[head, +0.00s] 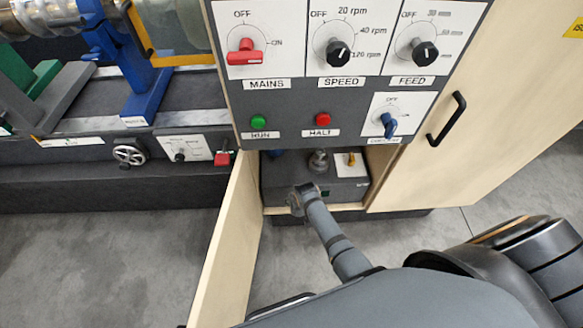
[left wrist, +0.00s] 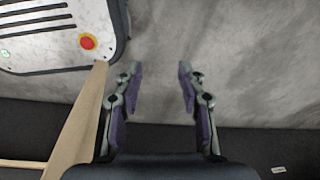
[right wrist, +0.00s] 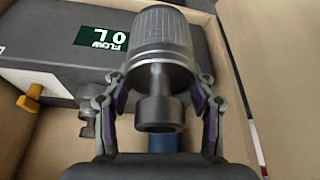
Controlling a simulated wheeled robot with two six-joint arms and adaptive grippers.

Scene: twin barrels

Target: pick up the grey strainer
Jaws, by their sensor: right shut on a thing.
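The grey strainer (right wrist: 162,42) is a ribbed cylinder with a narrower neck and a round end piece (right wrist: 160,112). In the right wrist view my right gripper (right wrist: 162,90) is shut on it, one finger on each side. In the head view the right gripper (head: 300,200) is small at the end of my arm, in front of the dark unit in the open cabinet; I cannot make out the strainer clearly there. In the left wrist view my left gripper (left wrist: 160,75) is open and empty above the grey floor.
The dark unit (head: 275,185) carries a grey fitting (head: 318,160) and a yellow lever (head: 351,160). A blue part (right wrist: 165,143) shows below the strainer. The open wooden door (head: 230,245) stands left of my right arm. The control panel (head: 330,90) overhangs the cabinet opening.

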